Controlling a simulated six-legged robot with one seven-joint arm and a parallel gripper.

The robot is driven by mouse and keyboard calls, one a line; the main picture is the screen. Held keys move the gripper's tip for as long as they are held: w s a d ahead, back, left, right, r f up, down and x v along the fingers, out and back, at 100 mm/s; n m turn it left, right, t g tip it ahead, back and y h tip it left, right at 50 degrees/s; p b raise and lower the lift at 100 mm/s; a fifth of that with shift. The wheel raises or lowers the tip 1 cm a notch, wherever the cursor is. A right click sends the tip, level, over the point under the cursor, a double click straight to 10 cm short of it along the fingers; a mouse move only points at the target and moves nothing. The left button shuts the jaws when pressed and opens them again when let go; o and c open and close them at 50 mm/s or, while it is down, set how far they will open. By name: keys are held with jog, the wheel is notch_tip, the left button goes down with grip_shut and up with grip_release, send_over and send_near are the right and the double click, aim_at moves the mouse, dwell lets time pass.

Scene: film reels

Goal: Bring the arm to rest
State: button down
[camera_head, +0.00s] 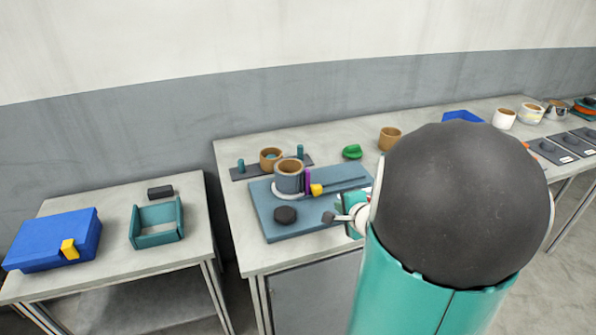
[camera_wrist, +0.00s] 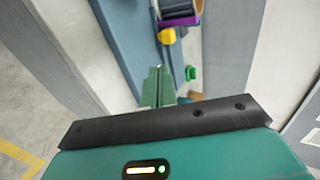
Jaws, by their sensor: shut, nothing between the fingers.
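My gripper (camera_wrist: 159,72) shows in the wrist view with its teal fingers together and nothing between them. In the head view my arm's large dark joint and teal link fill the right centre and hide most of my gripper.
The left table holds a blue box (camera_head: 50,238) with a yellow latch and a teal open tray (camera_head: 135,232). A green piece (camera_head: 352,152) and a tan cup (camera_head: 390,137) stand behind the board. More cups and dark plates (camera_head: 552,151) lie at the right.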

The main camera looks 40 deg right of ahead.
jog(key=a+r+n+g+h, duration=0.1)
jog(key=a+r+n+g, duration=0.2)
jog(key=a+r+n, duration=0.75)
jog(key=s+a+n+g+y, duration=0.1)
jog(key=s+a+n, duration=0.4)
jog(key=a, duration=0.5)
jog(key=s+a+r+n+g+y, duration=0.1)
jog(key=s+a+n+y, duration=0.2)
jog(key=a, duration=0.8)
jog(key=s+n, duration=0.2)
jog(key=n, duration=0.1)
jog(key=shift+s+r+g+y, duration=0.15)
jog(key=shift+r+g+y, duration=0.1)
jog(key=shift+g+y, duration=0.15)
jog(key=shift+d, duration=0.15)
dwell(0.5)
